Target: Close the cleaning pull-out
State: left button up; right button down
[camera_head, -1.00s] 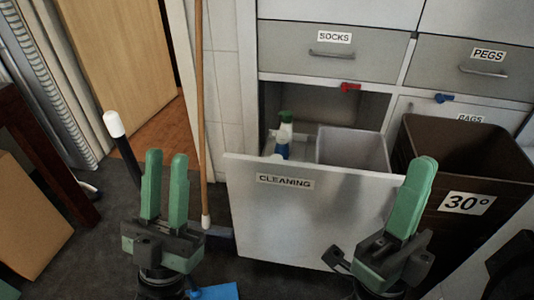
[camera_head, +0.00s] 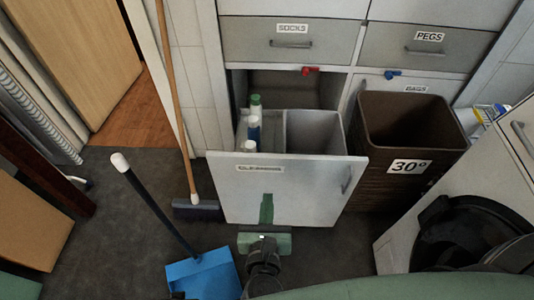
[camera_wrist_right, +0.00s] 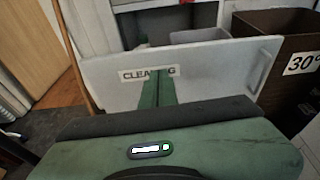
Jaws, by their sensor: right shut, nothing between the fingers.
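The cleaning pull-out (camera_head: 300,188) stands open below the socks drawer, its pale front panel well out from the cabinet. Bottles (camera_head: 254,130) and a grey bin (camera_head: 314,130) show inside it. A bar handle (camera_head: 346,180) is at the panel's right side. My right gripper (camera_head: 267,200) is shut and empty, its fingers in front of the panel's lower middle. In the right wrist view its fingers (camera_wrist_right: 157,88) overlap the "CLEANING" label on the panel (camera_wrist_right: 210,75); I cannot tell whether they touch. My left gripper does not show in the head view.
A brown 30° basket (camera_head: 400,140) stands right of the pull-out. A broom (camera_head: 195,208) and a blue dustpan (camera_head: 203,275) are on the floor at left. A round black opening (camera_head: 455,235) in a white unit is at lower right. Dark floor lies between.

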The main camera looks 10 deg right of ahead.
send_near(268, 160)
jog(key=x, duration=0.5)
jog(key=shift+w+d+f, duration=0.15)
jog(key=shift+w+f, duration=0.05)
jog(key=shift+w, duration=0.05)
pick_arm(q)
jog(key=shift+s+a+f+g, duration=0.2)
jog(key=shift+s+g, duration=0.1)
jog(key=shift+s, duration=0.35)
pick_arm(e)
jog(key=shift+w+d, duration=0.15)
jog(key=shift+w, duration=0.35)
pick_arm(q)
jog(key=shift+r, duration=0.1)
pick_arm(e)
jog(key=shift+w, duration=0.15)
